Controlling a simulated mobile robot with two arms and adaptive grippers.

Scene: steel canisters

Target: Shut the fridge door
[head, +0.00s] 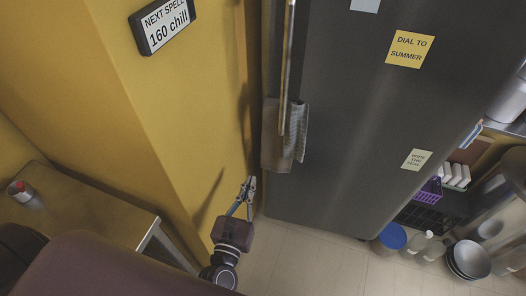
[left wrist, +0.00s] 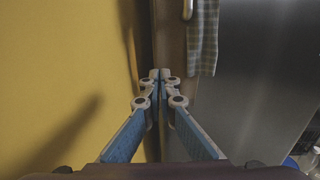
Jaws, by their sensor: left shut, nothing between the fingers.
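The fridge door (head: 345,150) is a tall dark grey panel with a long vertical handle (head: 288,60) near its left edge. A checked towel (head: 290,140) hangs at the handle; it also shows in the left wrist view (left wrist: 202,35). I cannot tell from these views how far the door stands from its frame. My left gripper (head: 248,188) is shut and empty, low beside the yellow wall, just left of the door's lower left edge. In the left wrist view its fingertips (left wrist: 160,75) overlap the brownish strip between wall and door. My right gripper is not in view.
A yellow wall (head: 165,100) with a sign (head: 163,23) stands close on the left. A table (head: 90,215) with a red-topped canister (head: 24,192) is at lower left. Bowls (head: 470,260), bottles and a blue lid (head: 392,236) sit at right. Tiled floor (head: 310,265) is clear in front.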

